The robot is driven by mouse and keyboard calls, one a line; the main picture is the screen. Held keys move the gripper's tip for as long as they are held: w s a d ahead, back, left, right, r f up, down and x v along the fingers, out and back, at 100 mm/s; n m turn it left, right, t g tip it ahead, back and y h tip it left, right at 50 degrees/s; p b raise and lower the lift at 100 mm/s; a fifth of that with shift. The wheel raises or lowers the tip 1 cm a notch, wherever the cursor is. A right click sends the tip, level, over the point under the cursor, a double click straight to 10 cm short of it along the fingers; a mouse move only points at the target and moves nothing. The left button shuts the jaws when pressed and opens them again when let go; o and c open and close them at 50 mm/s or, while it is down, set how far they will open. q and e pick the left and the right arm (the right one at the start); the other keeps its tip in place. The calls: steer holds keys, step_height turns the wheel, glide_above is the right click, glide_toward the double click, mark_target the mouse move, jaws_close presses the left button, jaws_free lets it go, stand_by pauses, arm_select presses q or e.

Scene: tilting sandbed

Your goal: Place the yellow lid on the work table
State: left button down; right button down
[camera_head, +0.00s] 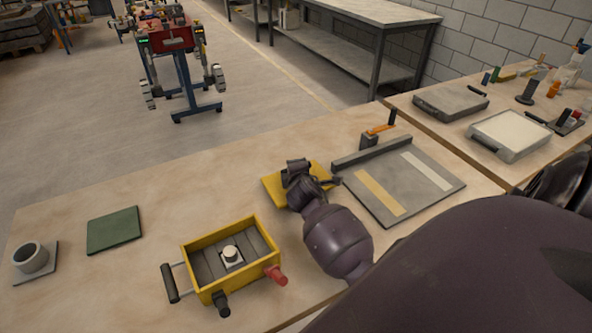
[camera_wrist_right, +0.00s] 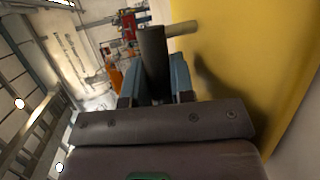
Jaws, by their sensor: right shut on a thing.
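The yellow lid (camera_head: 272,191) is a flat yellow plate behind and right of the yellow box, partly hidden by my right gripper (camera_head: 299,177). In the right wrist view the lid (camera_wrist_right: 255,50) fills the right side. There my right gripper (camera_wrist_right: 155,88) is shut on the lid's dark handle. I cannot tell whether the lid touches the work table (camera_head: 130,275) or hangs just above it. The yellow box (camera_head: 204,294) stands open on the table, with a small white-topped part inside. My left gripper is in neither view.
A grey plate with two strips (camera_head: 410,190) lies right of the lid. A green mat (camera_head: 114,231) and a grey cup (camera_head: 31,258) are at the left. The box has a black side handle (camera_head: 170,283) and a red knob (camera_head: 277,275). The table's back middle is clear.

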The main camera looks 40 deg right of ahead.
steer(key=shift+f, duration=0.55)
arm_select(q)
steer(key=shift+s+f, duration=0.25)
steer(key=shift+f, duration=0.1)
arm_select(e)
steer(key=shift+r, duration=0.1)
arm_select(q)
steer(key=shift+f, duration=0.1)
arm_select(e)
steer(key=c, duration=1)
jaws_free()
steer(key=shift+f, duration=0.2)
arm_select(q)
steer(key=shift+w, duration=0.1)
